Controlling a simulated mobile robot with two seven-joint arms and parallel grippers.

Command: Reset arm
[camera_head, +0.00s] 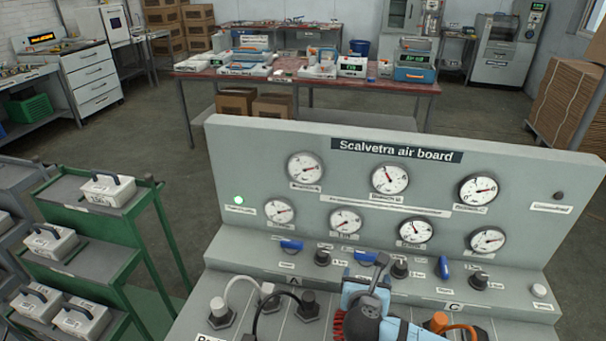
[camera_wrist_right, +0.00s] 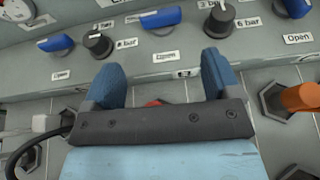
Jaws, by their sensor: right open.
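The grey Scalvetra air board (camera_head: 255,150) fills the middle of the head view, with several round dials, blue levers and black knobs. My right gripper (camera_head: 366,285) is in front of the lower part of the board. In the right wrist view my right gripper (camera_wrist_right: 162,70) has its two blue fingers spread apart, with only the grey panel showing between the tips. A blue lever (camera_wrist_right: 160,18) and a black knob (camera_wrist_right: 97,43) are beyond the fingers. A bit of something red shows behind the gripper body. My left gripper is not in view.
An orange connector (camera_wrist_right: 300,97) is right of the gripper, and a black hose (camera_wrist_right: 35,143) is at left. A green rack (camera_head: 140,240) with labelled weights stands left of the board. A red-topped bench (camera_head: 280,80) with devices is behind; open floor lies between.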

